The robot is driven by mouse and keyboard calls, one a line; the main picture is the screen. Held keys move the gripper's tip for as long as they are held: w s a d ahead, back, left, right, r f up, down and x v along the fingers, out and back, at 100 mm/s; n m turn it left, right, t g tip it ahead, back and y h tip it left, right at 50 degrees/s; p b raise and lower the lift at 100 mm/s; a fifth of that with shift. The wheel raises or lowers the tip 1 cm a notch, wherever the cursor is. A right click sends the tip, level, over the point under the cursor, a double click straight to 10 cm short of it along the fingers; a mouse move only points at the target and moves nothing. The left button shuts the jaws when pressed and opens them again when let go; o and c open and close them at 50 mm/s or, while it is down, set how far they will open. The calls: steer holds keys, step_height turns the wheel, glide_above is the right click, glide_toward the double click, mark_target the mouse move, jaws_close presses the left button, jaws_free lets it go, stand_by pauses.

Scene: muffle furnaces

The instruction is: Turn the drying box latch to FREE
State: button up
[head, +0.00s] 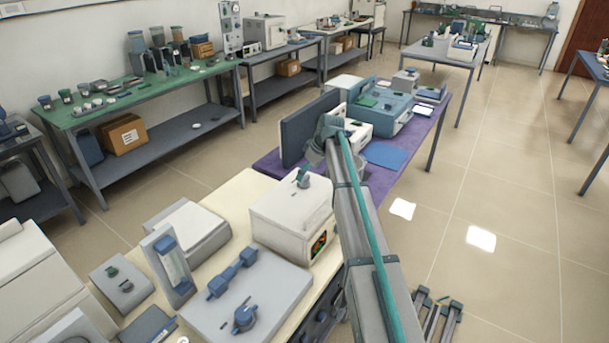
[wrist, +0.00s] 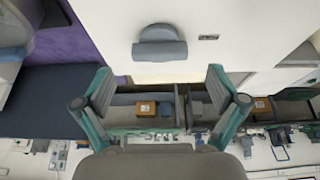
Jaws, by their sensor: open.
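In the wrist view a grey-blue latch knob (wrist: 160,45), rounded with a flat lower edge, sits on a white surface that I take for the drying box (wrist: 225,65). A small dark label (wrist: 208,37) is to its right; its lettering is unreadable. In the head view this appears to be the white box (head: 280,212) with a blue-grey knob (head: 303,179) on top. My gripper (wrist: 162,85) is open and empty, its two fingers wide apart. In the picture the knob lies above and between the fingertips, apart from them.
A dark upright panel (head: 306,128) stands on the purple table (head: 268,163) beside the box's table. A grey unit with blue knobs (head: 245,300) and a blue-white stand (head: 172,265) are near the box. A green bench (head: 130,95) runs along the wall.

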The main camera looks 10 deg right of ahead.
mark_target(305, 179)
steer(key=shift+p+x, duration=0.35)
steer(key=shift+x, duration=1.35)
steer(key=c, duration=1.1)
steer(key=shift+c, duration=0.2)
